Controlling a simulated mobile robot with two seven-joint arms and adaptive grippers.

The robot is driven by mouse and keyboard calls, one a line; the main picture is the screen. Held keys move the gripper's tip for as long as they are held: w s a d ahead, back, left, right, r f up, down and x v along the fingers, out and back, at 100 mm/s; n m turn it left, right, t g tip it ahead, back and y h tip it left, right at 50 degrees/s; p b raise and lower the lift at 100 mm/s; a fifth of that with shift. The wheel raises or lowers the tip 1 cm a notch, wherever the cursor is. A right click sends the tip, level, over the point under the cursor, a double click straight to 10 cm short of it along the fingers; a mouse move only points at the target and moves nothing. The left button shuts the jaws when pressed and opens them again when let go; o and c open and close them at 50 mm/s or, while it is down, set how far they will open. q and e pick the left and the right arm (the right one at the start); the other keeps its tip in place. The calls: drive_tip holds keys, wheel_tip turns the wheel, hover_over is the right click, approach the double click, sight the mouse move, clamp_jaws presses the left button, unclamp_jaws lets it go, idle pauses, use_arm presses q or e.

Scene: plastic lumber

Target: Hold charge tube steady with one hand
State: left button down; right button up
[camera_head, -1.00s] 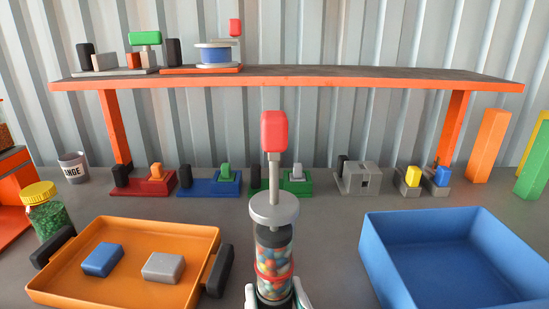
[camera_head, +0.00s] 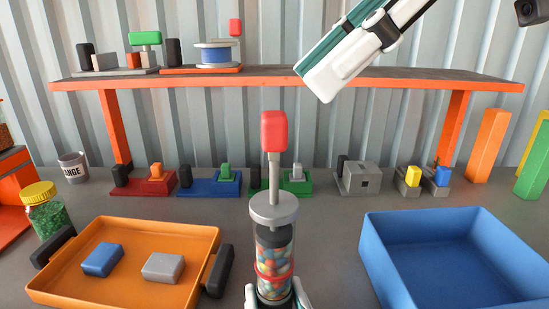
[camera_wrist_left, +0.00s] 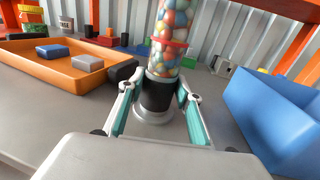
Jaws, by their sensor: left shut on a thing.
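The charge tube (camera_head: 274,262) stands upright at the front centre of the bench, clear and full of coloured balls, with a red band, a grey round cap and a rod topped by a red handle (camera_head: 273,131). My left gripper (camera_head: 276,296) is shut around its dark lower part; the left wrist view shows the two fingers (camera_wrist_left: 160,95) on either side of the tube's black base section (camera_wrist_left: 157,97). My right gripper (camera_head: 315,82) hangs high, right of the red handle and in front of the shelf, apart from the tube. Its jaw gap cannot be made out.
An orange tray (camera_head: 130,284) with a blue and a grey block lies left of the tube. A blue bin (camera_head: 400,270) is at the right. Several coloured fixtures line the back under an orange-edged shelf (camera_head: 280,82). A green-filled jar (camera_head: 46,216) stands far left.

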sight(278, 113)
drive_tip(key=shift+x, duration=3.5)
clamp_jaws()
